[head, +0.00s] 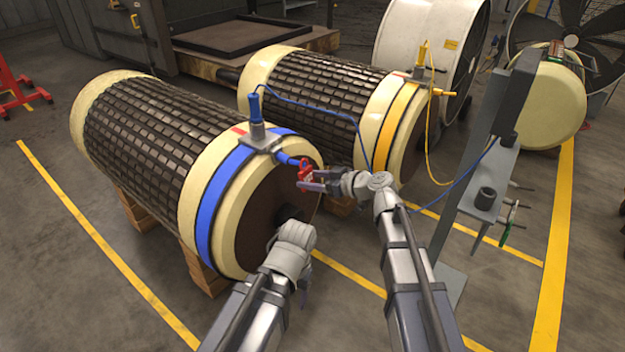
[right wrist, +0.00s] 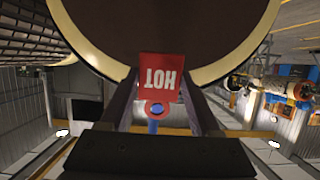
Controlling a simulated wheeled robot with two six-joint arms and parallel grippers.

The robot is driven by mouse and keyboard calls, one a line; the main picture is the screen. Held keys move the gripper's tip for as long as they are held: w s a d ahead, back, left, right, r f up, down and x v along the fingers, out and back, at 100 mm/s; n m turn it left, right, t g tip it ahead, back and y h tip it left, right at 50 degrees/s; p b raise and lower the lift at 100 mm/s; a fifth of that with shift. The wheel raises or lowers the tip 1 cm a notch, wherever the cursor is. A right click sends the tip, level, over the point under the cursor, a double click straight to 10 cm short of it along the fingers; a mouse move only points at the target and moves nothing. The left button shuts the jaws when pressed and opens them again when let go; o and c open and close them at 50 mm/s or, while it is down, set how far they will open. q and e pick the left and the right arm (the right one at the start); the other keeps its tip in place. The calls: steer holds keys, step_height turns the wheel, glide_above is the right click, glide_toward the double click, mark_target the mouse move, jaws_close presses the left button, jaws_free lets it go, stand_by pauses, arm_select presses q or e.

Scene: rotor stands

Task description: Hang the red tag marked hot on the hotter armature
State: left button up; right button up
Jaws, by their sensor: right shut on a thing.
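My right gripper (head: 308,180) is shut on the red tag (head: 305,170), in front of the upper end face of the blue-banded armature (head: 208,210). The right wrist view shows the tag (right wrist: 162,75) between the fingers, its white word HOT upside down. A blue peg (head: 288,160) sticks out from a clamp on that armature, its tip at the tag. In the right wrist view blue shows at the tag's hole (right wrist: 156,108); I cannot tell whether the peg is through it. The yellow-banded armature (head: 395,125) lies behind. My left gripper (head: 288,214) is low by the blue-banded armature's end face, its fingers mostly hidden.
A yellow peg (head: 443,93) sticks out from the yellow-banded armature's clamp. A white drum-shaped fan (head: 425,50) stands behind. Floor at lower left is clear.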

steer(key=shift+w+a, duration=0.1)
steer(key=shift+w+a+f, duration=0.2)
steer(key=shift+w+a, duration=0.2)
steer(key=shift+a, duration=0.15)
steer(key=shift+w+a+f+b, duration=0.1)
steer(key=shift+w+a+b, duration=0.2)
steer(key=shift+a, duration=0.1)
steer(key=shift+f, duration=0.2)
stand_by(0.5)
steer(key=o, duration=1.5)
steer(key=shift+p+v, duration=1.4)
steer(key=shift+v, duration=3.15)
